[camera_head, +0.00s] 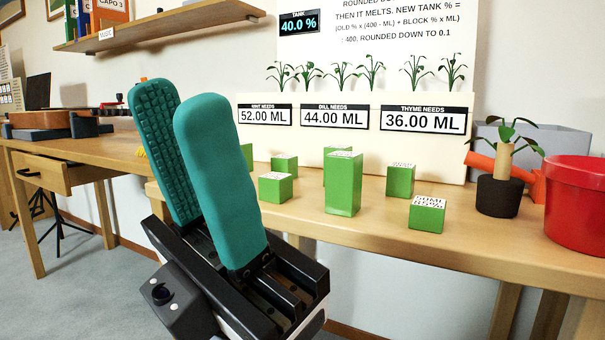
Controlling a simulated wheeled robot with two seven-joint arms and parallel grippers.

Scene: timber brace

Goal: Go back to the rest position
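My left gripper (174,96) is raised in the left-centre foreground, with its two teal fingers pointing up. The fingers stand apart with nothing between them, and the ribbed inner pad of the far finger shows. The gripper is in front of the workbench edge and hides part of the bench and wall. My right gripper is not in view.
Several green blocks stand on the wooden bench (480,243), including a tall one (343,186) and one near the front edge (427,214). A potted plant (499,196) and a red pot (578,212) stand right. A sign board (345,153) stands behind.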

